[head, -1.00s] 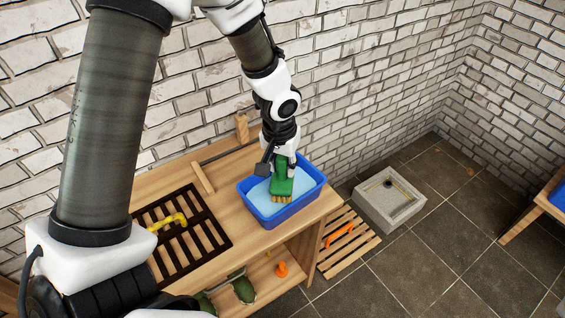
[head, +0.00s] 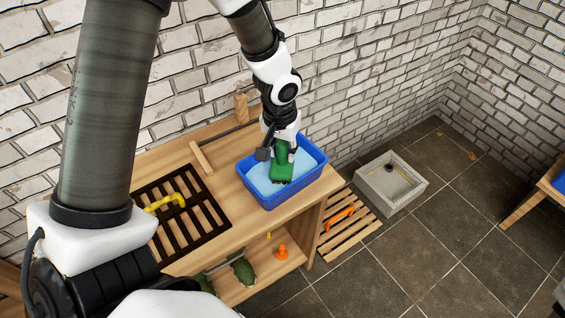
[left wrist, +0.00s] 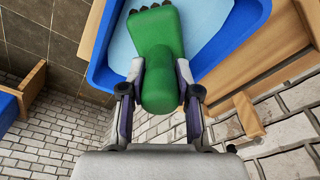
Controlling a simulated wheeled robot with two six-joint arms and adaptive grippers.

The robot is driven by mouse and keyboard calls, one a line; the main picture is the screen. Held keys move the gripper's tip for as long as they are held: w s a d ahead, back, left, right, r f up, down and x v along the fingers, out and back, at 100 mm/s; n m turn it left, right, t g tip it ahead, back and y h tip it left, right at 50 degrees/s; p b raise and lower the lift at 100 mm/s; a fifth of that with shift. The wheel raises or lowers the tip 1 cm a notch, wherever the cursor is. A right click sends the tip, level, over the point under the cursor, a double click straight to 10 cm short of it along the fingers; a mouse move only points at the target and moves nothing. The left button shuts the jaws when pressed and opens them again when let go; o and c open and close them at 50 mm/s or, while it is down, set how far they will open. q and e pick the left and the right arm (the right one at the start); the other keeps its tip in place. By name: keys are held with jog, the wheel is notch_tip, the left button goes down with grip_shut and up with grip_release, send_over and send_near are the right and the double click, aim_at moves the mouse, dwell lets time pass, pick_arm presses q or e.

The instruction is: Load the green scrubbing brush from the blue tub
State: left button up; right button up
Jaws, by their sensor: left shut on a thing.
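The green scrubbing brush (head: 282,168) is in my left gripper (head: 284,146), inside the rim of the blue tub (head: 312,174). In the left wrist view the two fingers (left wrist: 160,88) are shut on the brush's rounded handle (left wrist: 160,62), and its broad head points away from me over the tub's light blue inside. The bristles are hardly visible in the head view. I cannot tell whether the brush touches the tub's bottom or water. The tub stands on the right end of the wooden bench. My right gripper is not in view.
A dark slatted rack (head: 188,215) with a yellow tap-like piece (head: 172,202) lies left of the tub. Below are a lower shelf with an orange item (head: 282,252) and green items (head: 242,270). A wooden pallet (head: 350,228) and concrete basin (head: 390,184) stand on the floor at right.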

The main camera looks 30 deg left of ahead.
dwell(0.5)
pick_arm(q)
notch_tip(320, 180, up, 8)
jog(key=p, duration=0.6)
jog(key=shift+f+p, duration=0.15)
jog(key=shift+p, duration=0.15)
jog(key=shift+f, duration=0.1)
jog(key=shift+w, duration=0.1)
dwell(0.4)
